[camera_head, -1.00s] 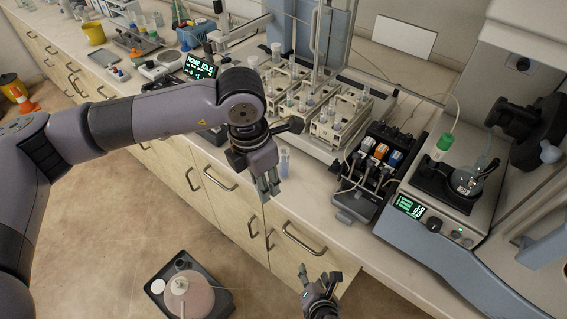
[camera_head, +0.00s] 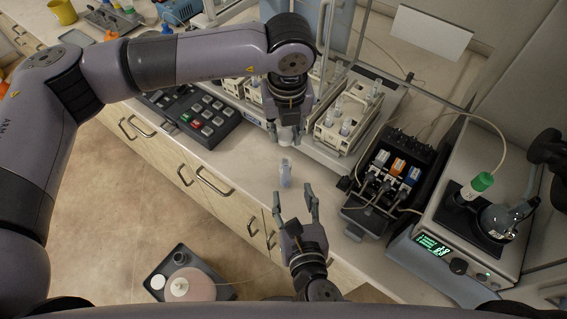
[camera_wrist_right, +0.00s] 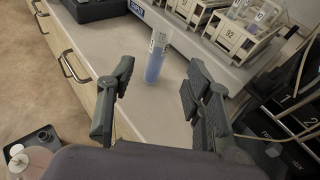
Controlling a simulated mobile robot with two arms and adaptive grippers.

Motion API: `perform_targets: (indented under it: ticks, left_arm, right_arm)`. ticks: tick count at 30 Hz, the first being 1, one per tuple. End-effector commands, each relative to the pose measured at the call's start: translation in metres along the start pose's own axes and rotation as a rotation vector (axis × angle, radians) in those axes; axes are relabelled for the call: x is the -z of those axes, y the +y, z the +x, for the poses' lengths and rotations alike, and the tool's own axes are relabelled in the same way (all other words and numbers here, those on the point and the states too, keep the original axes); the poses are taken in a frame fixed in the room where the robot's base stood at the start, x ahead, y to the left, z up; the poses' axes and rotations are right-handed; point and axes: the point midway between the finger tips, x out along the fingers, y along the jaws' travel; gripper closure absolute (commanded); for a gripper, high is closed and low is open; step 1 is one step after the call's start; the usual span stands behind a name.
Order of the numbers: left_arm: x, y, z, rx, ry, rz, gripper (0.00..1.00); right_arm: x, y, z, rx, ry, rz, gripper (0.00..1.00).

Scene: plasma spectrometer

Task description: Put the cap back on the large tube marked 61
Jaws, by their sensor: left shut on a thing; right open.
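The large tube (camera_head: 285,172) stands upright and open-looking on the bench near its front edge. It also shows in the right wrist view (camera_wrist_right: 155,60) with blue liquid inside; its marking is too small to read. My left gripper (camera_head: 288,136) points down just behind and above the tube, shut on a small pale thing that looks like the cap, mostly hidden by the fingers. My right gripper (camera_head: 294,196) is open and empty, in front of the tube. In the right wrist view the tube stands beyond and between its two spread fingers (camera_wrist_right: 160,85).
Racks of small tubes (camera_head: 345,125) stand behind the left gripper. A keypad unit (camera_head: 200,118) is to the left. A pump with coloured blocks (camera_head: 385,185) and an instrument with a green-capped bottle (camera_head: 478,186) are to the right. Bench around the tube is clear.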

Motion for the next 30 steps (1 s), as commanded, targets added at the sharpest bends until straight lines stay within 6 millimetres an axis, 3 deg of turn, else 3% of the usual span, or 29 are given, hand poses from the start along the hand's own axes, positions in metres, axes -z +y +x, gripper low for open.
perform_targets:
  ticks: [10, 24, 30]
  left_arm:
    - [0.0, 0.0, 0.0, 0.001, 0.0, 0.002, 0.79]
    - [0.0, 0.0, 0.0, 0.001, 0.0, 0.004, 0.79]
    - [0.0, 0.0, 0.0, 0.001, 0.0, 0.003, 0.79]
  right_arm:
    - [0.0, 0.001, 0.011, -0.001, 0.0, 0.002, 0.54]
    - [0.0, 0.001, 0.095, -0.001, 0.001, 0.002, 0.54]
    - [0.001, 0.001, 0.115, -0.003, 0.002, 0.003, 0.54]
